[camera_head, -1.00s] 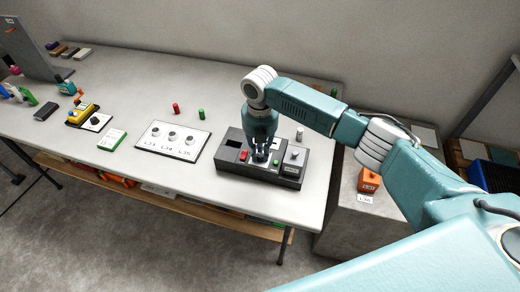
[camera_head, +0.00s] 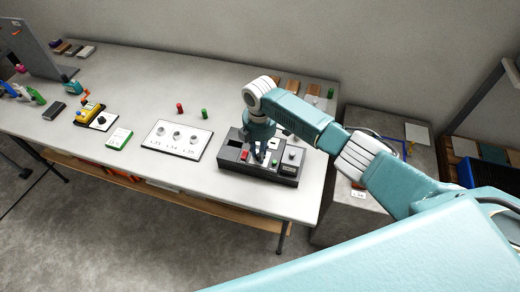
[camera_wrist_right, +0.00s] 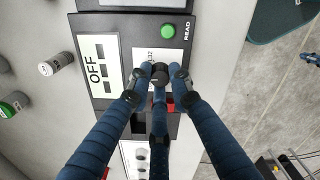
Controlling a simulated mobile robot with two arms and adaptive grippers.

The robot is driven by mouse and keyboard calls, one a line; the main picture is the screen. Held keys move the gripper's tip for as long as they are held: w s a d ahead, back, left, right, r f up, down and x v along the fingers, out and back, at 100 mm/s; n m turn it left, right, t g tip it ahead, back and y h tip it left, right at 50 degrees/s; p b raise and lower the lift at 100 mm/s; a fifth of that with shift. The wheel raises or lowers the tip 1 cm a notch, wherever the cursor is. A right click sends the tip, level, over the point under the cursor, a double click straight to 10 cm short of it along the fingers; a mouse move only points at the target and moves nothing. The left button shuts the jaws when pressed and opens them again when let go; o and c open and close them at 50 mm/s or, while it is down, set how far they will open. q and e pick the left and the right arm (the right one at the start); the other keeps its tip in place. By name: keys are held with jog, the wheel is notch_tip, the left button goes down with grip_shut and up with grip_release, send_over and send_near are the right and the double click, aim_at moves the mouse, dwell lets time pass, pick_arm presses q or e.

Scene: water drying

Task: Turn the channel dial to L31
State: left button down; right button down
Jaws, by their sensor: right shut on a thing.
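The dark grey device (camera_head: 229,173) stands near the table's right front edge, with red and green buttons and a grey knob on top. In the right wrist view its panel (camera_wrist_right: 99,21) shows a display reading OFF (camera_wrist_right: 98,68) and a green READ button (camera_wrist_right: 168,31). The black channel dial (camera_wrist_right: 160,75) sits on a white plate, with "32" printed beside it. My right gripper (camera_head: 262,160) is over the device, its three blue fingers shut around the dial in the wrist view (camera_wrist_right: 158,88). The fingers hide part of the dial's surroundings. My left gripper is out of view.
A white board (camera_head: 158,147) with three round fittings and printed labels lies left of the device. A green-edged box (camera_head: 119,137), a yellow instrument (camera_head: 88,113) and small red (camera_head: 179,108) and green (camera_head: 204,113) cylinders are also on the table (camera_head: 130,80).

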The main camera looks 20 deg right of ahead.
jog(key=shift+a+m, duration=0.15)
jog(key=shift+m, duration=0.35)
jog(key=c, duration=1.7)
grip_release()
jog(key=shift+o, duration=0.7)
jog(key=shift+r, duration=0.1)
notch_tip(320, 180, up, 12)
jog(key=shift+a, duration=0.1)
